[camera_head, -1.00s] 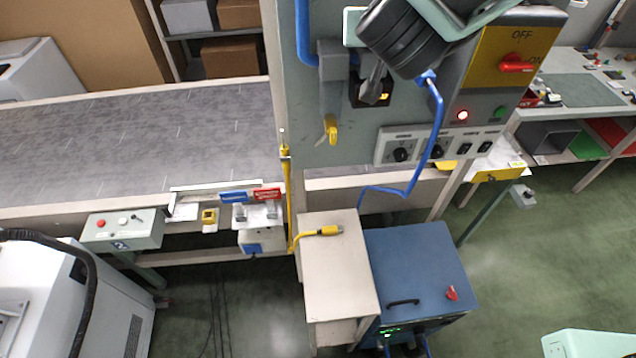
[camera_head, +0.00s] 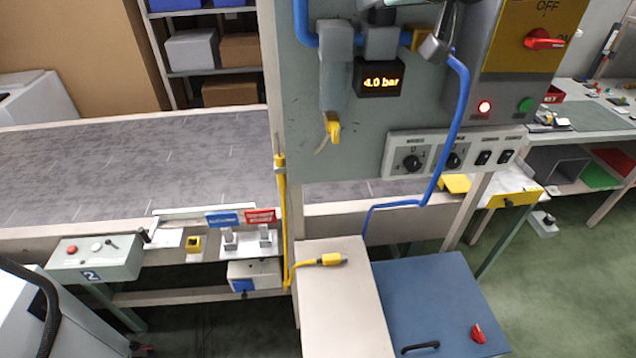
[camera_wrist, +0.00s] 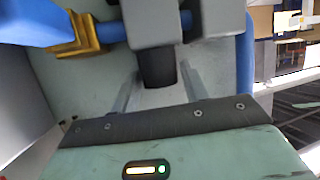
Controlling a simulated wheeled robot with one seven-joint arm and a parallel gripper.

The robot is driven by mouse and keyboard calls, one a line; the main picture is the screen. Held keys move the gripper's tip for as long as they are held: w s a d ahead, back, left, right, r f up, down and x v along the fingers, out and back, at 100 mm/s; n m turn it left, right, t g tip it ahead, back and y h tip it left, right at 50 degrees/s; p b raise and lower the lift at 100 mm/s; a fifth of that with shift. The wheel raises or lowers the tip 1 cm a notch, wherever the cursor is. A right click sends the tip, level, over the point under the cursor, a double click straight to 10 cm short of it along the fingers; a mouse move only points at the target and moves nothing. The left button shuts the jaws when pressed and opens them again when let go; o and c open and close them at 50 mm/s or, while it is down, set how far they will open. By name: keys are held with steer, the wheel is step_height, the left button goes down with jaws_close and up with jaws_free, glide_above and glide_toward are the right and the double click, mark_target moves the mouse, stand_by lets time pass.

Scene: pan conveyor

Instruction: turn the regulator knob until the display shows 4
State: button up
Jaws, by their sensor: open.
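The display (camera_head: 380,80) in the head view is lit and reads 4.0 bar. The grey regulator (camera_head: 381,42) sits just above it, with its dark knob (camera_head: 383,16) on top at the picture's upper edge. In the wrist view, which is turned over, the dark knob (camera_wrist: 157,70) sticks out of the grey regulator body (camera_wrist: 151,22). My gripper (camera_wrist: 159,80) is open, with one finger on each side of the knob. Gaps show between the fingers and the knob. I cannot clearly make out my gripper in the head view.
A brass fitting (camera_head: 418,40) is beside the regulator, and a blue hose (camera_head: 455,120) hangs to its right. A grey filter body (camera_head: 334,65) with a yellow valve is to the left. A switch strip (camera_head: 455,155) and a red rotary switch (camera_head: 544,40) are on the panel.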

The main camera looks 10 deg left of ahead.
steer(key=shift+d+f+n+g+y+b, duration=0.15)
steer(key=shift+f+n+g+y+b, duration=0.2)
steer(key=shift+b, duration=1.75)
steer(key=shift+d+f+n+g+y+b, duration=0.15)
steer(key=shift+n+y+b, duration=0.3)
steer(key=shift+b, duration=1.6)
steer(key=shift+r+b, duration=0.1)
steer(key=shift+b, duration=0.5)
